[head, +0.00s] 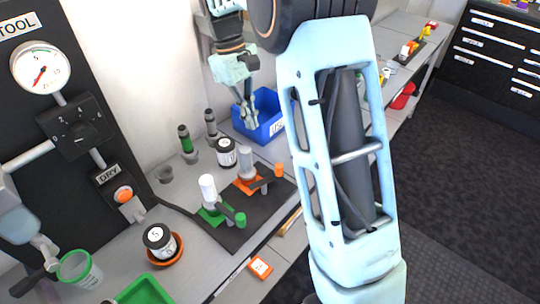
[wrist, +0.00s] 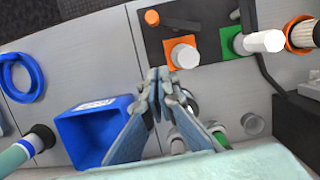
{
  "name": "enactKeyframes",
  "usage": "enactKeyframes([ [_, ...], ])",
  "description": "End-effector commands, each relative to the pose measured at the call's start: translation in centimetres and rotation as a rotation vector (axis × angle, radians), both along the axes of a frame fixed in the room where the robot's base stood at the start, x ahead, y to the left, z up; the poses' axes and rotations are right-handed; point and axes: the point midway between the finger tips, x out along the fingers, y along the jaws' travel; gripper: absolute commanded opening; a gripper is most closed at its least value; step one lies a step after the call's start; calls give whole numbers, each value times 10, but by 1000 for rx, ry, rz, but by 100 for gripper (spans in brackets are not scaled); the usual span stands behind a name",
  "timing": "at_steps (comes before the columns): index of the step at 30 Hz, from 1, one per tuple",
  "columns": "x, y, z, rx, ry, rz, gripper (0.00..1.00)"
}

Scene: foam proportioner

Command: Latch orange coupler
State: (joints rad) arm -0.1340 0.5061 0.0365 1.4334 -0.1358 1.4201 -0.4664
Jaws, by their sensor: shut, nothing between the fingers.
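The orange coupler (head: 246,163) is a grey upright cylinder on an orange base plate, on a black mat. Its dark lever sticks out to the side and ends in an orange knob (head: 279,169). In the wrist view the coupler's cylinder (wrist: 185,56) and knob (wrist: 152,18) lie beyond my fingertips. My gripper (head: 249,124) is shut and empty, above the bench behind the coupler and near the blue bin. In the wrist view my fingertips (wrist: 159,76) are together, apart from the coupler in the picture. Whether the lever is latched I cannot tell.
A green coupler (head: 208,187) with a green-knobbed lever stands beside the orange one on the mat (head: 232,238). A blue bin (head: 268,112) is close to my gripper. Labelled jars (head: 226,151) and dark nozzles stand nearby. A gauge panel (head: 60,128) rises at the left.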

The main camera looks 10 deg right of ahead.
Motion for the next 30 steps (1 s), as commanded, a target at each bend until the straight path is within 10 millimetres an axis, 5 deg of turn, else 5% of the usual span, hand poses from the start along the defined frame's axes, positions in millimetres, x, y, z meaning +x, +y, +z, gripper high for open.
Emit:
enactKeyframes([
  [5,-4,-3,-18,-1,3,-1,0],
  [17,-21,-16,-99,-1,4,-1,0],
  [30,-50,-40,-96,0,0,-1,0],
])
